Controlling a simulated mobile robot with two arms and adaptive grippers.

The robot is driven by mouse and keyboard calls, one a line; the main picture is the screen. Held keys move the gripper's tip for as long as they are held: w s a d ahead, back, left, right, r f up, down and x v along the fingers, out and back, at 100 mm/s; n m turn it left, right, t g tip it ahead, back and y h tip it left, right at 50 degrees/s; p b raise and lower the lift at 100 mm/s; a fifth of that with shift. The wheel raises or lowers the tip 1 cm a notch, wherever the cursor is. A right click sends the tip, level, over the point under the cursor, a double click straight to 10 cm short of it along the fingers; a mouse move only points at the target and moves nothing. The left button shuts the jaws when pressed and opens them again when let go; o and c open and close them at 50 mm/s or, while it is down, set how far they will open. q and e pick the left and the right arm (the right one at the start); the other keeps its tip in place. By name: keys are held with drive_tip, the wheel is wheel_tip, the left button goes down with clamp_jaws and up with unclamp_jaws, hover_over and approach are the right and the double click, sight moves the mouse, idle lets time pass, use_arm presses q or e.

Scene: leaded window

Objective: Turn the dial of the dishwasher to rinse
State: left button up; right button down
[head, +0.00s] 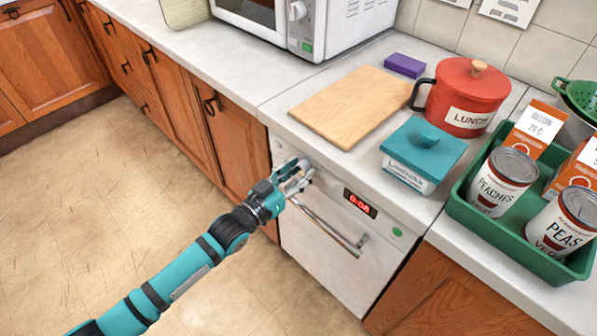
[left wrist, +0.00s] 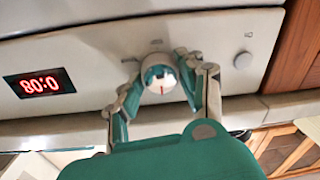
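The dishwasher (head: 318,235) is a white front under the counter, with a bar handle and a red display. Its dial (left wrist: 161,84) is small and round with a red mark, seen in the left wrist view on the control panel. In the head view my left gripper hides most of the dial. My left gripper (head: 298,177) is at the panel, left of the display. In the left wrist view the fingers of my left gripper (left wrist: 160,78) stand on either side of the dial, very close to it; whether they press on it is unclear. The right gripper is not in view.
The red display (head: 360,203) and handle (head: 330,228) are beside my gripper. A small round button (left wrist: 243,60) is right of the dial in the wrist view. On the counter are a cutting board (head: 345,105), teal box (head: 422,155), red pot (head: 470,97) and green tray (head: 500,238).

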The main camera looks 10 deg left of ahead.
use_arm(q)
drive_tip(key=c, duration=0.4)
drive_tip(key=shift+m, duration=0.4)
drive_tip(key=m, duration=0.3)
drive_tip(key=shift+m+p, duration=0.3)
drive_tip(key=shift+p, duration=0.1)
drive_tip(key=m, duration=0.3)
drive_tip(key=shift+m, duration=0.4)
drive_tip(key=shift+f+m+h, duration=0.15)
drive_tip(key=shift+m+h, duration=0.15)
drive_tip(key=shift+m, duration=1.6)
drive_tip(key=o, duration=1.2)
drive_tip(key=shift+c, duration=0.2)
